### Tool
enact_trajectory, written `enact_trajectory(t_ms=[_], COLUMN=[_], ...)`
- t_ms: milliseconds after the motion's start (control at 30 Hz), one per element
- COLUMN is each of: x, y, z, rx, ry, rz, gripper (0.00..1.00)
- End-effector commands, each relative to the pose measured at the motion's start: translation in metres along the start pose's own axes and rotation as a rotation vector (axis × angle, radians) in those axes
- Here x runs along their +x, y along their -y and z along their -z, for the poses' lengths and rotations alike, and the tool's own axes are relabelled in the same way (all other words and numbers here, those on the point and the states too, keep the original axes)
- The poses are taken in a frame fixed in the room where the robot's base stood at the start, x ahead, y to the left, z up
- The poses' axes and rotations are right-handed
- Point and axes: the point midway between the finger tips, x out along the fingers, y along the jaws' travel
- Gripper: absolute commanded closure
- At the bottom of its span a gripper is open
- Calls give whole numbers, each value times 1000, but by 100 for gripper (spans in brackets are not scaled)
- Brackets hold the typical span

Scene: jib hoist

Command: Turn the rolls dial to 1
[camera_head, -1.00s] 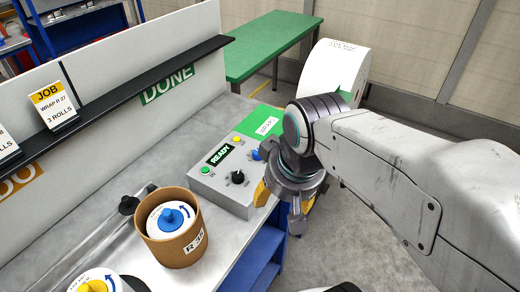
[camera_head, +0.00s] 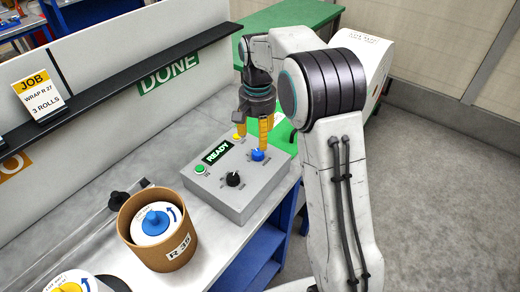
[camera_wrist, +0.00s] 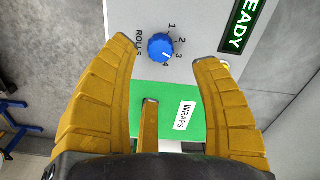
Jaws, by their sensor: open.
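The rolls dial is a blue knob (camera_head: 258,155) at the right of the grey control box (camera_head: 222,207). In the wrist view the blue knob (camera_wrist: 160,46) has the word ROLLS on its left and the numbers 1 to 4 on its right. Its white mark appears to point toward 4. My gripper (camera_head: 251,138) is open above the right end of the box. In the wrist view its yellow fingers (camera_wrist: 160,52) are spread on both sides of the knob, with clear space between. I cannot tell exactly how high they are above the box.
The box also has a black dial (camera_head: 233,180), a green button (camera_head: 199,169), a yellow button (camera_head: 237,138) and a READY display (camera_head: 217,152). A green WRAPS patch (camera_wrist: 185,100) lies beside the dial.

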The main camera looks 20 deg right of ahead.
Motion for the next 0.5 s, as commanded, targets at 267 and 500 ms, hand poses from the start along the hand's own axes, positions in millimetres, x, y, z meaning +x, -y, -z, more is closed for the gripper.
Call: enact_trajectory(t_ms=[267, 500], x=[31, 58], y=[0, 0], z=[1, 1], rx=[4, 4], ry=[7, 6], rz=[-4, -3], gripper=[41, 41])
